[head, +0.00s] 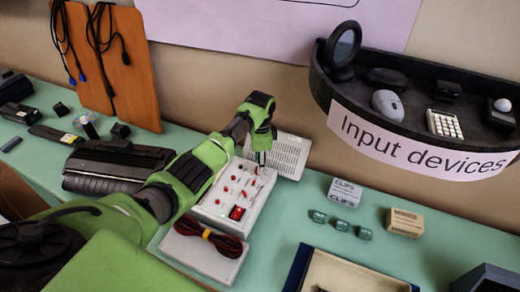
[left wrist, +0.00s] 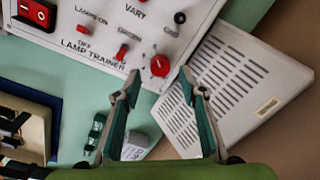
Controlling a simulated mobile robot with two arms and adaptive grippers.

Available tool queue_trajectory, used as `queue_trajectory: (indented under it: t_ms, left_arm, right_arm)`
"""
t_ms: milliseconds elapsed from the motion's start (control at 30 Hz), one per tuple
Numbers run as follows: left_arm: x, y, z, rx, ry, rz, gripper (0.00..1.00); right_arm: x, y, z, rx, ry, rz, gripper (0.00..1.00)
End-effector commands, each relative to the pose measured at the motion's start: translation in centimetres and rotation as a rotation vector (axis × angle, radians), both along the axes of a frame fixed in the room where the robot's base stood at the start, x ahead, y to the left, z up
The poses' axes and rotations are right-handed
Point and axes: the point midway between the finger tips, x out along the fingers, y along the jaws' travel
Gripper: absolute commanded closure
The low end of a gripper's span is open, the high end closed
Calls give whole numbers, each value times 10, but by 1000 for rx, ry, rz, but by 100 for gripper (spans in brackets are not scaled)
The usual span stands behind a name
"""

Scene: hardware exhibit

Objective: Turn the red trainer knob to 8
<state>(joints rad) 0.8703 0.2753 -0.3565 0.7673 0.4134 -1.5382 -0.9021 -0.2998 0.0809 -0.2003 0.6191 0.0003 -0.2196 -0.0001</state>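The white lamp trainer box (head: 213,207) sits on the green table, with red switches and knobs on its top. The dial setting is too small to read. My left gripper (head: 261,158) points down over the box's far right corner. In the left wrist view its green fingers (left wrist: 161,80) are apart, with the knob in line with the gap at their tips. I cannot tell whether they touch it. My right gripper is not in view.
A light grey vented box (head: 291,152) stands directly behind the trainer. A pale box with coiled red-black cable (head: 203,256) lies in front. The dark input devices shelf (head: 380,115) juts out above.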

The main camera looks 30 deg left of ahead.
Motion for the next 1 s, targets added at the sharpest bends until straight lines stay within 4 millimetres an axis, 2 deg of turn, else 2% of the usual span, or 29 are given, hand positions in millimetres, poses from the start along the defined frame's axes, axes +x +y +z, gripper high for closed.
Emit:
queue_trajectory:
  t_ms: [33,200,400,600,1000]
  left_arm:
    - [1,1,12,1,-6,0,62]
    - [-1,-1,50,-1,-4,0,62]
    - [-3,-2,80,1,-1,0,62]
    - [-4,-2,90,0,1,0,62]
    - [-4,-2,90,0,1,0,62]
  right_arm:
    - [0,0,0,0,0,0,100]
    - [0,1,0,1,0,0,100]
    - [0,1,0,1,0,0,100]
    - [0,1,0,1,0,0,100]
    - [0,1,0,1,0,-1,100]
